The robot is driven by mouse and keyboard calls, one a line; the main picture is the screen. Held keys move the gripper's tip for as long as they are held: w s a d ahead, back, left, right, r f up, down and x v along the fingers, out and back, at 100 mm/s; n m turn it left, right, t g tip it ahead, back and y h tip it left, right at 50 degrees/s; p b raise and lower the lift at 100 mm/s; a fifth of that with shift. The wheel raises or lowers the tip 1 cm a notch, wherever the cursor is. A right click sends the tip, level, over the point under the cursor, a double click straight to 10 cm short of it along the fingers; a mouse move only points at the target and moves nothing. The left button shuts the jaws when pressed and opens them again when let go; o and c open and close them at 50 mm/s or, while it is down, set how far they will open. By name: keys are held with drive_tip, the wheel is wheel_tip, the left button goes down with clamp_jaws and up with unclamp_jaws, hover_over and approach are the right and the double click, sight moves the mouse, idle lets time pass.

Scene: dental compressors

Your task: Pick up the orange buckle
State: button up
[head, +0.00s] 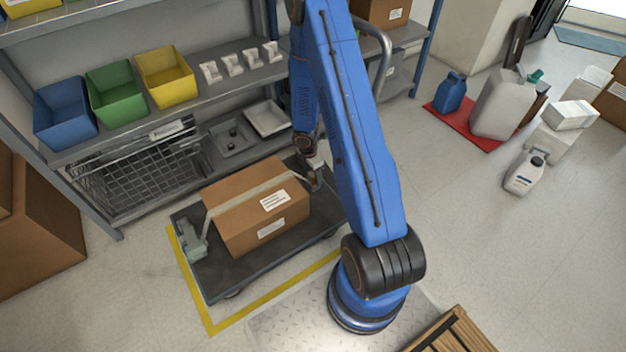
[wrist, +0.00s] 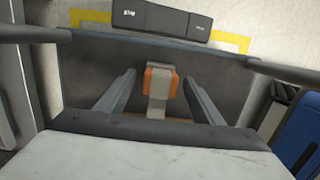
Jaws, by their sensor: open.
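The orange buckle (wrist: 150,79) shows in the wrist view, with a pale grey strap or tongue (wrist: 158,98) over its middle. It appears between the two fingers of my gripper (wrist: 160,76), which are open, one to each side, with a visible gap to the buckle in the picture. I cannot tell how far the buckle lies beyond the fingertips. In the head view my gripper (head: 312,172) is low at the right end of the dark cart, partly hidden by my arm. I cannot make out the buckle in that view.
A taped cardboard box (head: 258,212) sits on the dark flat cart (head: 225,278), close to my gripper. A grey shelf (head: 130,142) with blue, green and yellow bins stands behind. A wooden crate (head: 452,335) is at the front right.

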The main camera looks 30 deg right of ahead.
drive_tip(key=shift+f, duration=0.5)
drive_tip(key=c, duration=1.2)
drive_tip(key=shift+r, duration=0.1)
